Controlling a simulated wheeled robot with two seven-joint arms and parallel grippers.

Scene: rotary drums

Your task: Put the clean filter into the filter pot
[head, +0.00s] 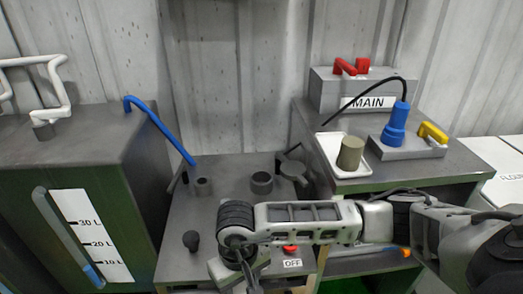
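An olive-brown cylinder (350,152), which looks like a filter, stands upright in a white tray (327,157) on the right bench. I cannot tell whether it is the clean filter. An open round dark pot (262,182), probably the filter pot, stands on the low middle table; its inside looks dark. A dark lid-like part (292,168) is beside it on the right. My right arm reaches in from the right across the table front. Its gripper (247,277) is low at the bottom edge, partly hidden, left of and nearer than the pot. My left gripper is not in view.
A MAIN box (345,105) with a red handle stands behind. A black knob (191,240) stands front left.

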